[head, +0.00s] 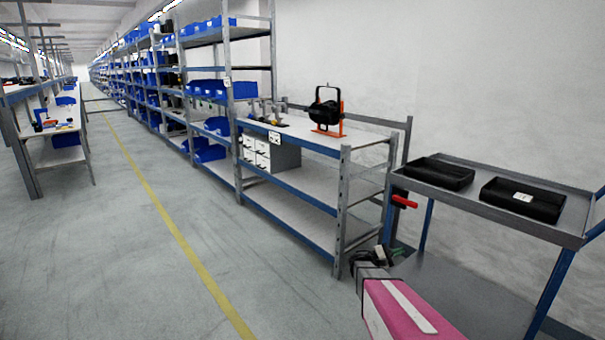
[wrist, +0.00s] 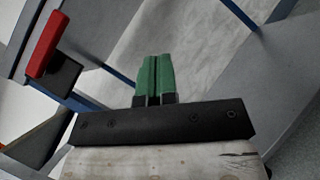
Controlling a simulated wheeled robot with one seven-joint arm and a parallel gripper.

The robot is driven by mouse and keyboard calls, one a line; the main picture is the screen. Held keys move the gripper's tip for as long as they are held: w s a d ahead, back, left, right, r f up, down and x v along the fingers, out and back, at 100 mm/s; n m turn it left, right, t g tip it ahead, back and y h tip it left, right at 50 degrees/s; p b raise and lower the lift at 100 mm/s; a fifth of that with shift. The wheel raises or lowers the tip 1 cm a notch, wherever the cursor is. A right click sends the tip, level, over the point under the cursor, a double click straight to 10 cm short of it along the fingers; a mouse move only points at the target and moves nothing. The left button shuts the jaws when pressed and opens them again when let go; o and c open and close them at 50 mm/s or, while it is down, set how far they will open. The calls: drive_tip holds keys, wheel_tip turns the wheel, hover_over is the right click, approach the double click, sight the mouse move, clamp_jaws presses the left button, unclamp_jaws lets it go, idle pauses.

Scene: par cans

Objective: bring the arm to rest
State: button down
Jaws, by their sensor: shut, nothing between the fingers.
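My gripper (wrist: 153,78) shows in the wrist view with its two green fingers together and nothing between them. In the head view my gripper (head: 393,253) is small and partly hidden at the end of my pink and grey arm. It is low, in front of the gap between the workbench and the cart, and seems to touch nothing.
A workbench (head: 365,158) carries a black par can (head: 325,108) on an orange stand. To its right, a cart (head: 575,218) holds two black trays (head: 522,200) (head: 440,172). A red handle (head: 404,201) is near my gripper.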

drive_tip(key=s+a+f+m+g+y, duration=0.3)
drive_tip(key=s+a+m+y, duration=0.25)
drive_tip(key=s+y, duration=0.6)
drive_tip(key=s+a+m+t+y, duration=0.1)
drive_tip(key=s+a+y, duration=0.3)
drive_tip(key=a, duration=0.4)
drive_tip(key=s+a+r+m+t+y, duration=0.1)
drive_tip(key=s+a+m+y, duration=0.1)
drive_tip(key=a+y, duration=0.4)
drive_tip(key=s+a, duration=0.1)
drive_tip(key=a, duration=0.2)
drive_tip(key=shift+s+r, duration=0.3)
drive_tip(key=shift+s, duration=0.05)
drive_tip(key=shift+d, duration=0.1)
